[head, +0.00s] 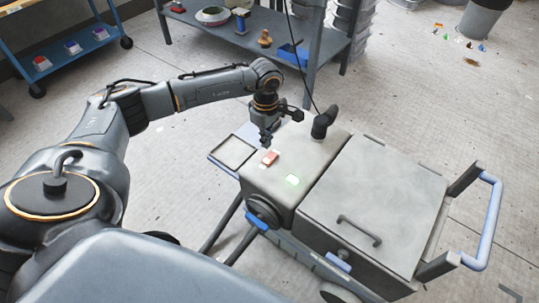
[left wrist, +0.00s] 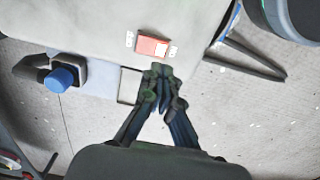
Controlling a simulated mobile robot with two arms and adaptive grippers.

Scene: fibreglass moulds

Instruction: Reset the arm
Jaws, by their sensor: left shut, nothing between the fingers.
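My left gripper (head: 267,138) hangs above the left end of a grey machine cart (head: 385,190), close to a red switch (head: 270,158) on its top. In the left wrist view the gripper (left wrist: 163,72) has its fingers together and empty, with the same red switch (left wrist: 152,46) just beyond the tips. I cannot tell whether the fingertips touch the cart. My right gripper is in neither view.
A small tray (head: 233,152) sticks out at the cart's left side. A shelf table (head: 265,38) stands behind. A blue cart (head: 70,50) is at the upper left. Small pieces lie on the floor at the upper right.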

